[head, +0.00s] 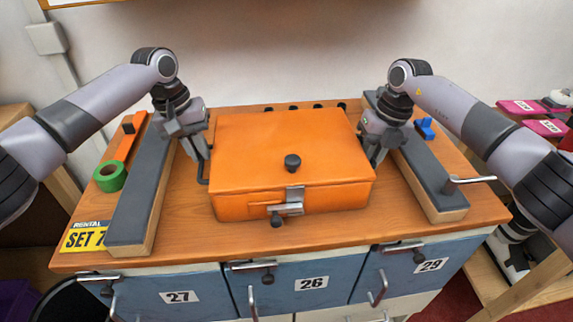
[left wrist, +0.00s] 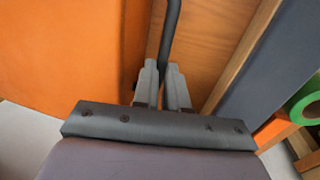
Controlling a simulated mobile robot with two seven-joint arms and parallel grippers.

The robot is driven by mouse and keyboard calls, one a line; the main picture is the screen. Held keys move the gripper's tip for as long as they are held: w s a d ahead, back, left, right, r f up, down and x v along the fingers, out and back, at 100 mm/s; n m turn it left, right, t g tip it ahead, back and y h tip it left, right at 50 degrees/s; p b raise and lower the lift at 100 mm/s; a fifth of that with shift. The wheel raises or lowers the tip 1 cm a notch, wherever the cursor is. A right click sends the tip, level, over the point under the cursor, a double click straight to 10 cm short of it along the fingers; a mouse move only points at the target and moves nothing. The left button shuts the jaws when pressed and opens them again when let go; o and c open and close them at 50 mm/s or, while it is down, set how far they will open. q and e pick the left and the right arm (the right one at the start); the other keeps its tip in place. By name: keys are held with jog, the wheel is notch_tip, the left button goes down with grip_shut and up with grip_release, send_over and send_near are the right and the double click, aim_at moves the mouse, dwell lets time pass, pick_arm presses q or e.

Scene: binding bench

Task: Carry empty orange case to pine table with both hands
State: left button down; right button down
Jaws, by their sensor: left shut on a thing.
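The orange case (head: 290,150) sits closed on the wooden top of the bench, its latch (head: 290,203) at the front and a black knob (head: 292,162) on the lid. My left gripper (head: 204,158) is shut on the case's dark handle at its left side; the handle (left wrist: 170,32) runs up from between the fingers in the left wrist view, beside the orange wall. My right gripper (head: 372,152) is down at the case's right side, its fingers mostly hidden, so its grip is unclear. The inside of the case is hidden. I cannot identify a separate pine table.
Grey-topped wooden rails (head: 140,195) and (head: 428,170) flank the case. A green tape roll (head: 110,176), a yellow sign (head: 85,236) and an orange tool (head: 128,132) lie left. A clamp handle (head: 468,181) juts out right. Blue drawers (head: 310,270) are below; a wall stands behind.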

pick_arm(q)
jog(key=shift+w+r, duration=0.1)
jog(key=shift+r, duration=0.1)
pick_arm(e)
jog(key=shift+w+r, duration=0.1)
jog(key=shift+r, duration=0.1)
dwell(0.4)
pick_arm(q)
jog(key=shift+r, duration=0.1)
pick_arm(e)
jog(key=shift+r, duration=0.1)
